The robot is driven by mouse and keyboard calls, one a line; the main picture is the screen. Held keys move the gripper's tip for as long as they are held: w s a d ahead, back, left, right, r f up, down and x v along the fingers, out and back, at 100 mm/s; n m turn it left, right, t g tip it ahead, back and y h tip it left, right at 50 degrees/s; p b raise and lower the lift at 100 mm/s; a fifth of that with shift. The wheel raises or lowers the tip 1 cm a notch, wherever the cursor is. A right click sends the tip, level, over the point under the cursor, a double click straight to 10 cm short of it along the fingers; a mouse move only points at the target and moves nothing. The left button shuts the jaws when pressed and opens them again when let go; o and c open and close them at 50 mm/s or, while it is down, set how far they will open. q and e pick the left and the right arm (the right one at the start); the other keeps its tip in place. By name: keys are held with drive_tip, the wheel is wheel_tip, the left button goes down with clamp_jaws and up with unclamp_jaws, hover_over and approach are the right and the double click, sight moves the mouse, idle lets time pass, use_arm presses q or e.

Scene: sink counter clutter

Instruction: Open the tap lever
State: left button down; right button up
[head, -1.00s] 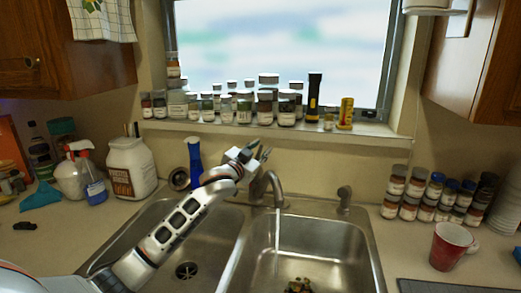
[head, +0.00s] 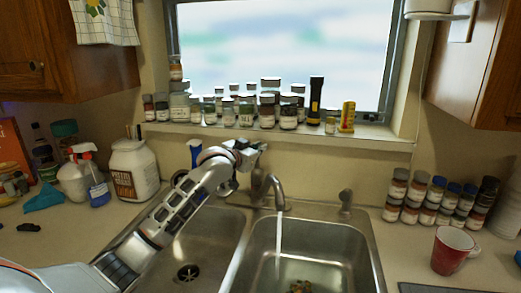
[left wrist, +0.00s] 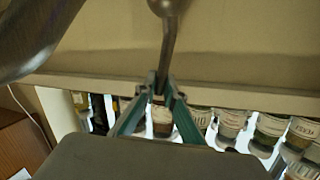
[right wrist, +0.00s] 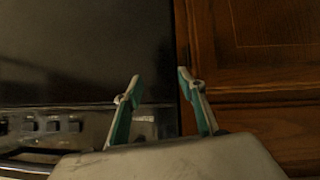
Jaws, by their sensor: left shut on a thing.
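The metal tap (head: 274,190) stands behind the double sink, with its spout over the right basin. A thin pale vertical streak, like running water, shows below the spout. My left gripper (head: 250,152) is above and just left of the tap and hides much of the lever in the head view. In the left wrist view, the tap lever (left wrist: 168,45) runs down between the fingertips of my left gripper (left wrist: 162,90), which are shut on its end. My right gripper (right wrist: 157,84) is open and empty, seen only in the right wrist view.
Several jars (head: 245,110) line the window sill behind the tap. A blue-handled item (head: 195,153) stands close behind my left arm. Left are a white tub (head: 132,170) and spray bottle (head: 95,180). Right are stacked jars (head: 430,200) and a red cup (head: 451,250). Wooden cabinetry (right wrist: 260,55) lies before my right gripper.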

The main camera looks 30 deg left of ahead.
use_arm(q)
drive_tip(key=c, duration=2.1)
unclamp_jaws()
drive_tip(key=shift+s, duration=0.15)
drive_tip(key=s+r, duration=0.2)
drive_tip(key=s, duration=0.9)
drive_tip(key=shift+s, duration=0.3)
